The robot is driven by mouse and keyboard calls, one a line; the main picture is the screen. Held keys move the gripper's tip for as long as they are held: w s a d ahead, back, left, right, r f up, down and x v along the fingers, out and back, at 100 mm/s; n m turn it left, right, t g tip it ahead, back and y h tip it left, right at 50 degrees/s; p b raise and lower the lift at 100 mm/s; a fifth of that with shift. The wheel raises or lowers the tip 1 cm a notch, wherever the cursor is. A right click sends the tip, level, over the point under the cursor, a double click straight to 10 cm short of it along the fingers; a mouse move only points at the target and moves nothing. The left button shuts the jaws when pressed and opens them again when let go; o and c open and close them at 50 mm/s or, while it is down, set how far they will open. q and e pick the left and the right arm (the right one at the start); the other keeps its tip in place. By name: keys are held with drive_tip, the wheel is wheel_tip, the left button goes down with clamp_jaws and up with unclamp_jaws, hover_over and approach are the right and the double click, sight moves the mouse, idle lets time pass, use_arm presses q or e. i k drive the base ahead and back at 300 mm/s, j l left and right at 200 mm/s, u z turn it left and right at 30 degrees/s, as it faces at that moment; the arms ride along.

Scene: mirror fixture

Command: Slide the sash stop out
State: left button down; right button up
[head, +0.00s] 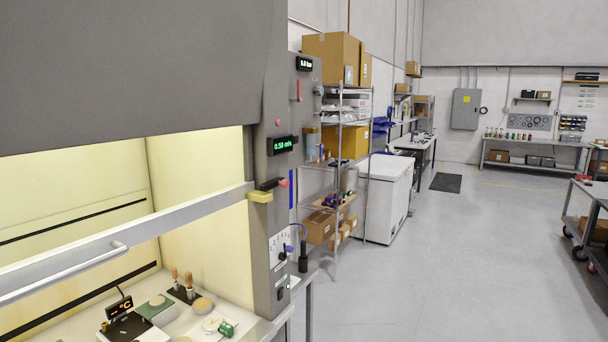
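A fume hood with a raised sash fills the left of the head view. The sash's grey bottom rail (130,240) runs up to the right-hand post (268,230), with a bar handle (65,272) on its front. I cannot tell which of these pieces is the sash stop. Neither of my grippers is in view.
Inside the hood are a hotplate (127,328), a green-sided box (158,309) and several small items. A wire shelf (340,150) and white chest (385,195) stand behind. The floor at right is open.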

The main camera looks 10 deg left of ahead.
sight(280, 181)
drive_tip(key=i+l, duration=0.25)
drive_tip(key=i, duration=0.15)
drive_tip(key=i+l, duration=0.2)
drive_tip(key=i, duration=0.25)
drive_tip(key=i+l, duration=0.25)
drive_tip(key=i, duration=0.15)
